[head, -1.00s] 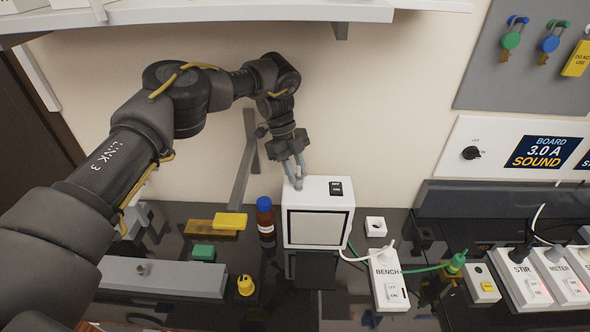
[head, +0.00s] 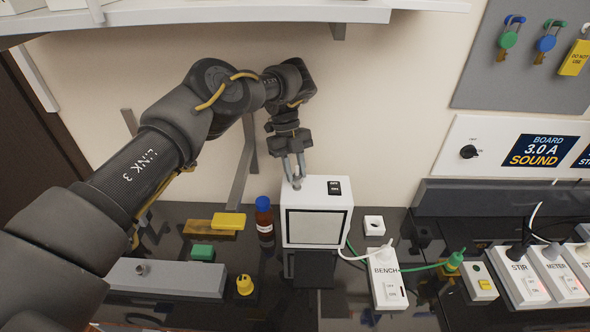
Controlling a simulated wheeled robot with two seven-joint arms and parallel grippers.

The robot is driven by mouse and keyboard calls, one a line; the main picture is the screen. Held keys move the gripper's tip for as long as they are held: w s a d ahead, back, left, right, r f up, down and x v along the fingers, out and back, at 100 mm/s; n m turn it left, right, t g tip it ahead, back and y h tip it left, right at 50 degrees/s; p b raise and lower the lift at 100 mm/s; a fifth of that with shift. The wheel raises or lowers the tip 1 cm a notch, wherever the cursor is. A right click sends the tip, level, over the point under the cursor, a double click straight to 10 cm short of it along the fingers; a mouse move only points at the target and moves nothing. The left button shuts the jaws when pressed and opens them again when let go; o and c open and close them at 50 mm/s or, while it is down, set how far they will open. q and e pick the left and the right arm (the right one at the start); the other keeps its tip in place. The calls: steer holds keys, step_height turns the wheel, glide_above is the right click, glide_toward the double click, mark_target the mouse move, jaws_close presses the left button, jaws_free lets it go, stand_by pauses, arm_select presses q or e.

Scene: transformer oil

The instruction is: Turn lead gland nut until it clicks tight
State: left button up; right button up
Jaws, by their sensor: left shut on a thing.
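My left gripper (head: 296,178) points down at the top left of a white box (head: 341,204) with a dark-edged grey front panel. Its fingers are shut on a small grey piece at the box's top, which looks like the lead gland nut (head: 297,185). The fingers hide most of the nut, so its thread and seating cannot be made out. A black switch (head: 334,187) sits on the box's top, right of the fingers. My right gripper is not in view.
A brown bottle (head: 264,220) stands just left of the box. A yellow block (head: 228,221), a green block (head: 202,252) and a yellow knob-like piece (head: 245,285) lie farther left. The BENCH power strip (head: 388,288) and white cable lie right. A shelf (head: 250,12) hangs above.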

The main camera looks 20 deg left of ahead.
arm_select(q)
steer(key=o, duration=1)
